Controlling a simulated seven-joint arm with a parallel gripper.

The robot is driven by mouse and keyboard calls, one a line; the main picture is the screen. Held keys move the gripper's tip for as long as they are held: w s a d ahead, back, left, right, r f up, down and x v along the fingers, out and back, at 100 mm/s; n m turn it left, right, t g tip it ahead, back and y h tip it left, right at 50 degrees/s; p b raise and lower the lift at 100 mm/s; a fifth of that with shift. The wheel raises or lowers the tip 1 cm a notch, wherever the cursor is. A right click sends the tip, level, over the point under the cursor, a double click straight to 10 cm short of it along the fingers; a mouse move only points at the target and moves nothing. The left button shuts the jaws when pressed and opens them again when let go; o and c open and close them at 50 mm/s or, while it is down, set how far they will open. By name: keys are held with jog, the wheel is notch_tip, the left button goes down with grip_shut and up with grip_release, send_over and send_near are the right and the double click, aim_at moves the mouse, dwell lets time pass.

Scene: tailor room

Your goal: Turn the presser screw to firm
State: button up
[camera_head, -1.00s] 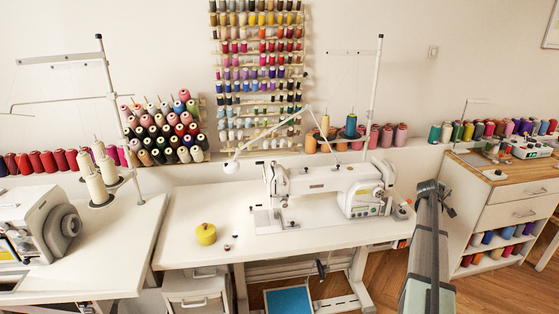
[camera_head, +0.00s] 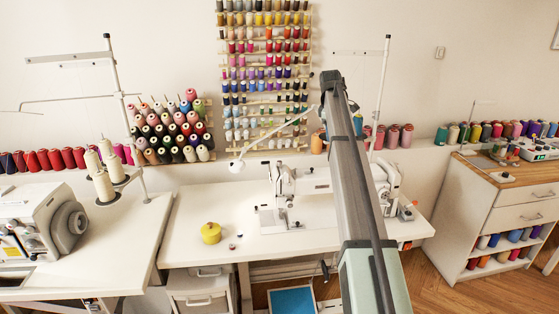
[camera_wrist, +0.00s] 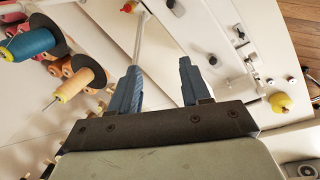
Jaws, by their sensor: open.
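The white sewing machine (camera_head: 312,182) stands on the white table. Its needle head (camera_head: 282,188) is left of my arm, and my arm covers part of its body. The presser screw is too small to tell for sure; a small dark piece shows at the head's top. In the wrist view part of the white machine (camera_wrist: 240,62) lies right of my gripper (camera_wrist: 160,82), with small dark knobs on it. My gripper's two blue fingers are apart with nothing between them. The gripper is hidden in the head view behind my raised arm.
A yellow pot (camera_head: 211,233) sits on the white table (camera_head: 190,205), left of the machine. A lamp arm (camera_head: 275,130) and a thread stand (camera_head: 380,95) rise behind it.

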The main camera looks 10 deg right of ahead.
aim_at(280, 162)
jog(key=s+a+r+n+g+y, duration=0.1)
jog(key=a+r+n, duration=0.1)
jog(key=a, duration=0.8)
jog(key=a+r+n+g+y, duration=0.1)
jog(key=a+r+n, duration=0.1)
jog(key=a, duration=0.8)
notch_tip(280, 162, down, 14)
jog(key=shift+f, duration=0.1)
grip_shut()
